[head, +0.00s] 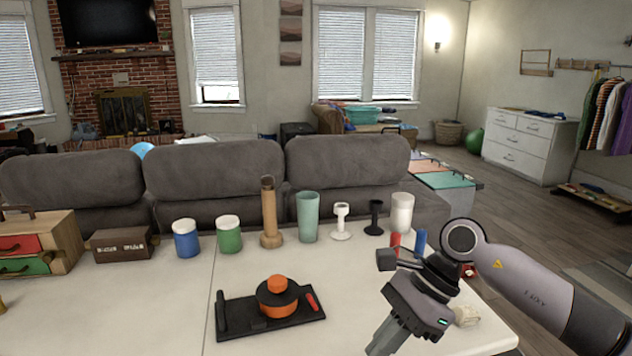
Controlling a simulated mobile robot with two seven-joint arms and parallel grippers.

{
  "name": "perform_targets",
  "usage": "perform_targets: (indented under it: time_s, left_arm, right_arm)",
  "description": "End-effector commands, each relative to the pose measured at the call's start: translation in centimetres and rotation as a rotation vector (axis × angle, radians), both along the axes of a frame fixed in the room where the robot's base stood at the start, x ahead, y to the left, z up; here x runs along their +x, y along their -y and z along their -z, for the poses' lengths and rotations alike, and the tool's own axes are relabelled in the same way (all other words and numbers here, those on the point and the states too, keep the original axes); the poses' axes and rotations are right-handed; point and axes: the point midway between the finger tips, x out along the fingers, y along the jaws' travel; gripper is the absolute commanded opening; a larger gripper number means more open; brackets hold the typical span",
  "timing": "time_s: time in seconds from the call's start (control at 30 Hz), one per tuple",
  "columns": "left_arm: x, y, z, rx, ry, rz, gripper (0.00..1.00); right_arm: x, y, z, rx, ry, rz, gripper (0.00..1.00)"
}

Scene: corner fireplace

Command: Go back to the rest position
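My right arm comes in from the right, and my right gripper (384,342) hangs over the right part of the white table (180,318), pointing down and to the left. Its fingertips are close to the bottom edge of the picture, and I cannot tell whether they are apart or closed. I see nothing clearly held in it. My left gripper and arm are not in view. A black tray (232,333) with an orange and black round object (278,300) lies left of the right gripper.
Along the table's back stand a brown box (122,246), a blue jar (187,240), a green jar (229,236), a wooden cylinder (269,215), a teal cup (307,218) and a white cup (401,215). A small drawer chest (62,240) stands left. A grey sofa (215,170) is behind.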

Motion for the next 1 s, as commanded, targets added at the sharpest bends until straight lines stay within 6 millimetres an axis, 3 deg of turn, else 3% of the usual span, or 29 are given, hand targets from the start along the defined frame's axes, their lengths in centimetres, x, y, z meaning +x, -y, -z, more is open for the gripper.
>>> perform_targets:
  time_s: [0.03, 0.2, 0.47, 0.63, 0.8, 1.0]
  left_arm:
    - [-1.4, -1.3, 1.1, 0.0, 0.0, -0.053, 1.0]
    - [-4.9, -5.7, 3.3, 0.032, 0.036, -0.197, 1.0]
    - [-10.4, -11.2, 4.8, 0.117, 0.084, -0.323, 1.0]
    - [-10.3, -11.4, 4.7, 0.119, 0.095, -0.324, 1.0]
    - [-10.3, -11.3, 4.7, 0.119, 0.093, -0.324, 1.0]
    - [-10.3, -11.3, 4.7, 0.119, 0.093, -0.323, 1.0]
  right_arm:
    - [0.0, 0.0, 0.0, 0.0, 0.0, 0.0, 0.0]
    - [0.0, 0.0, 0.0, 0.0, 0.0, 0.0, 0.0]
    - [0.0, 0.0, 0.0, 0.0, 0.0, 0.0, 0.0]
    - [-2.6, -4.6, 0.8, 0.237, -0.159, 0.089, 0.0]
    - [-4.7, -8.5, 0.0, 0.516, -0.394, 0.244, 0.0]
    - [-5.3, -10.6, -1.8, 0.862, -0.793, 0.517, 0.0]
